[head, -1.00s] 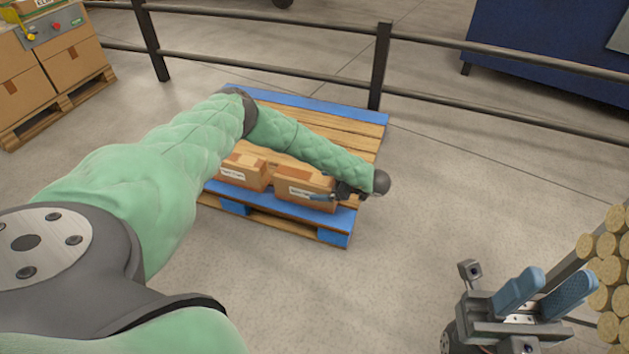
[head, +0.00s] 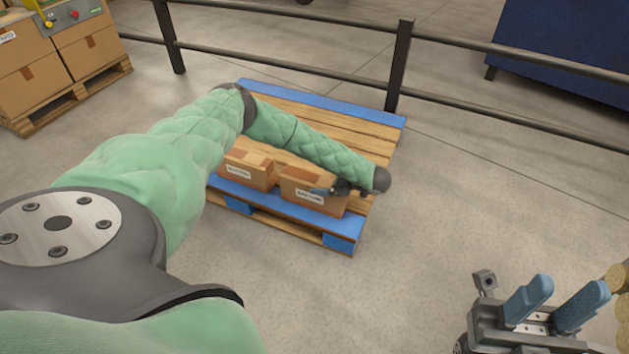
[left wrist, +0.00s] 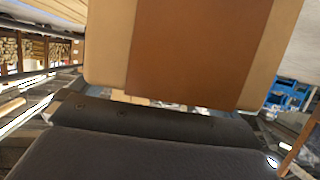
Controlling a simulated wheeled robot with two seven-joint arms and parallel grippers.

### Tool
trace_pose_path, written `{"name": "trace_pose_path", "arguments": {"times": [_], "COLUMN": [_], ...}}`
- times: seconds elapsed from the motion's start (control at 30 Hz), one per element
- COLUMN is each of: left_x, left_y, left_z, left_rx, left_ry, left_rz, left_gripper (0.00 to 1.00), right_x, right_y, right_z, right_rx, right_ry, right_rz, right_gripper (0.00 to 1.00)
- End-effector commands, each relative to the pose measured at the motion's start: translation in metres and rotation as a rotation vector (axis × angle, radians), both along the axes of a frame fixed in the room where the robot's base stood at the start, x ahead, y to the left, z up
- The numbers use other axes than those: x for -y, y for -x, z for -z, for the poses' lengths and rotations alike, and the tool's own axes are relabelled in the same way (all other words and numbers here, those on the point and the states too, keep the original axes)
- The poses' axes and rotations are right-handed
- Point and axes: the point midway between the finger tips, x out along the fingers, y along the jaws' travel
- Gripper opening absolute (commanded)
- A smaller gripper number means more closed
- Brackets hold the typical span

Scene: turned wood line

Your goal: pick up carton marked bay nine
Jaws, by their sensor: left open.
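Two brown cartons stand side by side at the front edge of a pallet in the head view: a left carton (head: 247,170) and a right carton (head: 300,185). Each has a white label, too small to read surely, so I cannot tell which says bay nine. My left gripper (head: 327,190) is open at the right carton, its fingers partly hidden by my arm and wrist. A taped carton face (left wrist: 190,50) fills the upper middle of the left wrist view, very close. I cannot tell whether the fingers touch it. My right gripper (head: 555,308) is open and empty, over the floor.
The wooden pallet (head: 375,145) has blue edge boards and bare slats behind the cartons. A dark railing (head: 400,65) runs behind it. Another pallet with stacked cartons (head: 30,70) stands at top left, a blue cabinet (head: 570,40) at top right. Floor right of the pallet is clear.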

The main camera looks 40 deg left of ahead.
Motion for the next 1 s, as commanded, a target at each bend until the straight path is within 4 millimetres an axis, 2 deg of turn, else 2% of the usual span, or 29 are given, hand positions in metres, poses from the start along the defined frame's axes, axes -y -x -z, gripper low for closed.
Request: {"name": "trace_pose_path", "arguments": {"times": [0.03, 0.1, 0.37, 0.73, 0.77, 1.0], "left_x": [-0.0066, -0.0132, -0.0162, -0.0160, -0.0161, -0.0160], "left_y": [0.0021, 0.0038, 0.0040, 0.0039, 0.0037, 0.0036], "left_z": [0.0070, 0.0085, 0.0068, 0.0069, 0.0065, 0.0047], "left_rx": [-0.001, -0.001, -0.001, -0.001, 0.000, 0.000], "left_ry": [0.001, 0.000, 0.000, 0.000, 0.000, 0.000], "left_rz": [-0.002, -0.001, 0.000, 0.000, 0.000, 0.000], "left_gripper": [1.00, 1.00, 1.00, 0.29, 0.26, 0.26], "right_x": [-0.0003, -0.0007, -0.0011, -0.0008, -0.0007, -0.0006], "right_y": [-0.0002, -0.0003, -0.0010, -0.0009, -0.0009, -0.0008], "right_z": [0.0092, 0.0143, 0.0147, 0.0138, 0.0137, 0.0126], "right_rx": [-0.006, -0.016, -0.022, -0.020, -0.020, -0.020], "right_ry": [0.006, 0.013, 0.021, 0.016, 0.016, 0.015], "right_rz": [0.002, 0.006, 0.007, 0.007, 0.008, 0.007], "right_gripper": [0.36, 0.36, 0.36, 0.36, 0.36, 0.36]}}
